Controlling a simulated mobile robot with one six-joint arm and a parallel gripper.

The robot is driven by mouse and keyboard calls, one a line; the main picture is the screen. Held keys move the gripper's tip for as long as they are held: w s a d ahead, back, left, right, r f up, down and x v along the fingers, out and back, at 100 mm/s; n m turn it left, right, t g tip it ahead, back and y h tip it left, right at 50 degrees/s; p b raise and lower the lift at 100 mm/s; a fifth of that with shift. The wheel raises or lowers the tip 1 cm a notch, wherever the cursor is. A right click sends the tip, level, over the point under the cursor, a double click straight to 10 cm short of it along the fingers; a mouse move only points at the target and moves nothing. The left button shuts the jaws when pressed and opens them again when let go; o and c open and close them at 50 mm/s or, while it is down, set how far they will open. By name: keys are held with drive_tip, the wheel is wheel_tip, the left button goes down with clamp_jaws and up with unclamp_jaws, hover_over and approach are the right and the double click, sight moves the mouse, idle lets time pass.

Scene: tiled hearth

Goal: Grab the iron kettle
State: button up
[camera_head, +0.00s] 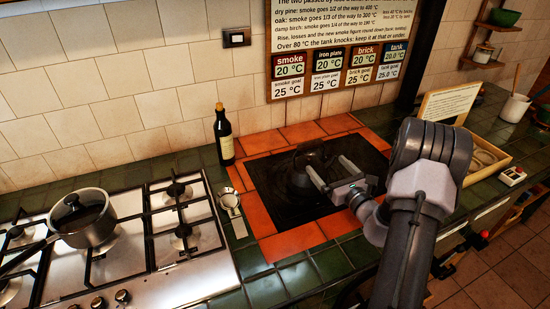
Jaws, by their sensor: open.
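The dark iron kettle (301,178) sits on the black plate (272,205) set in a border of orange tiles. My gripper (328,172) comes in from the right, with its two pale fingers spread apart and pointing up and left toward the kettle. The fingertips overlap the kettle's right side in the picture. I cannot tell whether they touch it. The kettle's dark body blends into the plate, so its handle and spout are hard to make out.
A dark bottle (223,135) and a small metal cup (230,202) stand left of the plate. A lidded pan (84,218) sits on the gas hob (160,270). A wooden tray (484,158) lies right of my arm. A board with temperature readouts (340,45) hangs behind.

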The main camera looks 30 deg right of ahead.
sight(309, 142)
drive_tip(key=w+b, duration=0.1)
drive_tip(key=w, duration=0.4)
drive_tip(key=w+d+b, duration=0.1)
drive_tip(key=w, duration=0.4)
drive_tip(key=w+b, duration=0.2)
drive_tip(key=w, duration=0.4)
drive_tip(key=shift+d+r, duration=0.15)
drive_tip(key=shift+d, duration=0.05)
drive_tip(key=shift+r, duration=0.1)
drive_tip(key=c, duration=1.7)
drive_tip(key=shift+r, duration=0.1)
drive_tip(key=shift+c, duration=0.3)
drive_tip(key=shift+w+r, duration=0.1)
